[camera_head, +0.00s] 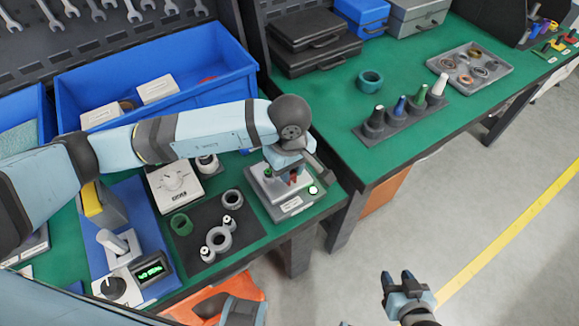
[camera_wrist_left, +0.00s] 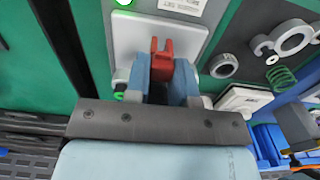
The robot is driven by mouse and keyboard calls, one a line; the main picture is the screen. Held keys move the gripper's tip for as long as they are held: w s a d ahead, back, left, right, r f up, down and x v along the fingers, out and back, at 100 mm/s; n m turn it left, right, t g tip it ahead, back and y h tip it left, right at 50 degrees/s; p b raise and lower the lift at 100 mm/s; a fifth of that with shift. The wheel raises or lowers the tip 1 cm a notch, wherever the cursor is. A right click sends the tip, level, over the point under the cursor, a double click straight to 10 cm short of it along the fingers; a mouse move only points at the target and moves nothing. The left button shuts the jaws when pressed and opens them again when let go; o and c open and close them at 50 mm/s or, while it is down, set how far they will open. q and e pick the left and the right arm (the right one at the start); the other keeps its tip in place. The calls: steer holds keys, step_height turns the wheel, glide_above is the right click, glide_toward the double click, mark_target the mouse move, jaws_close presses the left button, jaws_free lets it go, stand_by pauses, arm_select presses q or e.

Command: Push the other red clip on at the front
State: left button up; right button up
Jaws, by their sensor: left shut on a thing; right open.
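A grey and white test device (camera_head: 285,206) stands near the right end of the left green bench, with a green light at its front right. My left gripper (camera_head: 291,172) is over this device. In the left wrist view my left gripper (camera_wrist_left: 161,72) has its two blue fingers shut on a red clip (camera_wrist_left: 162,50), which sticks out beyond the fingertips over the white plate of the device (camera_wrist_left: 185,38). Whether the clip touches a seat is hidden. A bit of red shows under the wrist in the head view. My right gripper (camera_head: 398,282) is open and empty, over the floor.
A blue bin (camera_head: 215,60) is at the back. A gap separates the two benches.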

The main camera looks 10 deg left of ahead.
arm_select(q)
steer(key=shift+f, duration=0.2)
steer(key=o, duration=1)
steer(key=shift+r, duration=0.1)
steer(key=shift+r+p, duration=0.3)
steer(key=shift+r, duration=0.5)
steer(key=shift+r+p, duration=0.85)
steer(key=shift+r, duration=1.8)
